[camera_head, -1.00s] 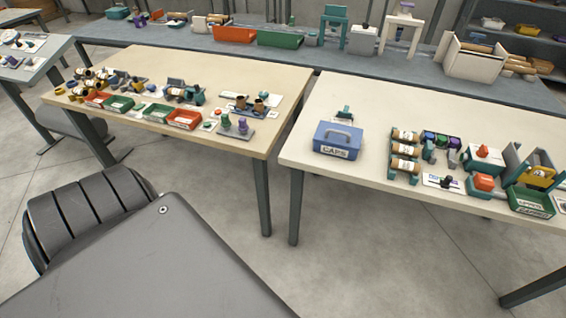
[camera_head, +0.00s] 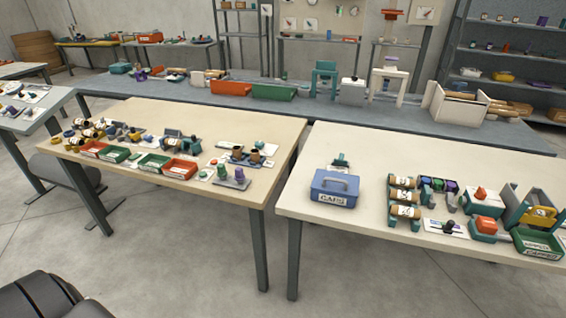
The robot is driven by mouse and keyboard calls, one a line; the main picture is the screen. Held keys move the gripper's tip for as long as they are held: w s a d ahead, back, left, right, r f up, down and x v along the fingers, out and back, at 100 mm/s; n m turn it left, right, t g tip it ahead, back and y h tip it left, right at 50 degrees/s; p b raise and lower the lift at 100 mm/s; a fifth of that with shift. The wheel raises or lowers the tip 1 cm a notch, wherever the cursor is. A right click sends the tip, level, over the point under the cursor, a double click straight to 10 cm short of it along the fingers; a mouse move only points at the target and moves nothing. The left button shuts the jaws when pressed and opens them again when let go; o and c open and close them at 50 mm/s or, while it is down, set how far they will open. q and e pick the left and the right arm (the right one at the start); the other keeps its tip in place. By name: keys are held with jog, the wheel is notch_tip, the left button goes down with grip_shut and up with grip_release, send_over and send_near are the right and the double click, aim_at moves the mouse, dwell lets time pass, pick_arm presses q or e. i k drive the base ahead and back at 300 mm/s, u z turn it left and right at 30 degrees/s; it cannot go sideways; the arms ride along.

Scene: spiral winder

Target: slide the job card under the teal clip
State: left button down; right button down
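Neither of my grippers is in view. A small teal piece (camera_head: 341,160) stands on the right table behind the blue box marked CAPS; it may be the teal clip, but it is too small to tell. A white card (camera_head: 436,225) with a dark knob-like piece on it lies near the front edge of the right table. Another pale, flat piece (camera_head: 247,146) lies at the back right of the left table. I cannot tell which, if either, is the job card.
The right table (camera_head: 330,214) holds the blue CAPS box (camera_head: 334,188), a rack of brown rolls (camera_head: 404,196) and a green bin (camera_head: 538,244). The left table (camera_head: 230,122) holds red and green trays. A floor gap separates the tables. A long grey bench (camera_head: 300,112) runs behind.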

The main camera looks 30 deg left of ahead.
aim_at(344, 170)
jog(key=u, duration=1.95)
jog(key=i, duration=2.05)
jog(key=z, duration=2.25)
